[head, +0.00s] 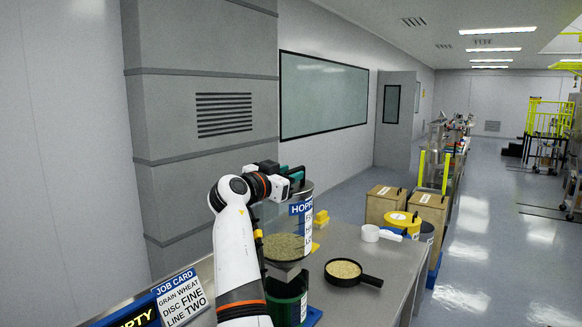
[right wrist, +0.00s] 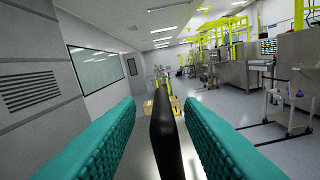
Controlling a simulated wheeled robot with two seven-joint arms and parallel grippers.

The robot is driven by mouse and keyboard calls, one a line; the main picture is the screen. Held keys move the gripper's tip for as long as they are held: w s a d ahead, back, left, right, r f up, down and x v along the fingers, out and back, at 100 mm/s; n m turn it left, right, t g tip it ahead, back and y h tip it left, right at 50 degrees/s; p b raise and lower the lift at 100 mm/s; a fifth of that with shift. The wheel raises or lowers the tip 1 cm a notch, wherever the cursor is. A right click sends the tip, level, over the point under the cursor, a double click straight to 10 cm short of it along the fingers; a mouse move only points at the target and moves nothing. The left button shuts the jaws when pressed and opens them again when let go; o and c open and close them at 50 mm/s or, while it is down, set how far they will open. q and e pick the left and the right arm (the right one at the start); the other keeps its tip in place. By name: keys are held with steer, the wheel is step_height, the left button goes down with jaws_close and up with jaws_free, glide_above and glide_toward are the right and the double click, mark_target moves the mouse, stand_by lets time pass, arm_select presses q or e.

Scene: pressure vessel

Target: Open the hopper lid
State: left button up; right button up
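The hopper (head: 272,218) is a clear cylinder with a blue label, part full of grain, standing on the steel table at centre. My right gripper (head: 292,176) is at its top, with teal fingers, and hides most of the lid there. In the right wrist view the two teal fingers (right wrist: 161,108) are apart, one on each side of an upright black bar (right wrist: 163,132), which looks like the lid's handle. My left gripper is out of view.
A black pan of grain (head: 345,270), a white scoop (head: 371,233) and a yellow-lidded tub (head: 401,220) are right of the hopper. A dark green container (head: 284,305) is below it. A job card (head: 182,296) stands at left.

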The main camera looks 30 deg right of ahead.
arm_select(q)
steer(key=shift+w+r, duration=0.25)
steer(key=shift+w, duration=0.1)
arm_select(e)
steer(key=shift+w+d, duration=0.15)
steer(key=shift+d, duration=0.45)
jaws_close()
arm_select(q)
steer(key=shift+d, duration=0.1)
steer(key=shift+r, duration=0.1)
arm_select(e)
steer(key=shift+r, duration=0.2)
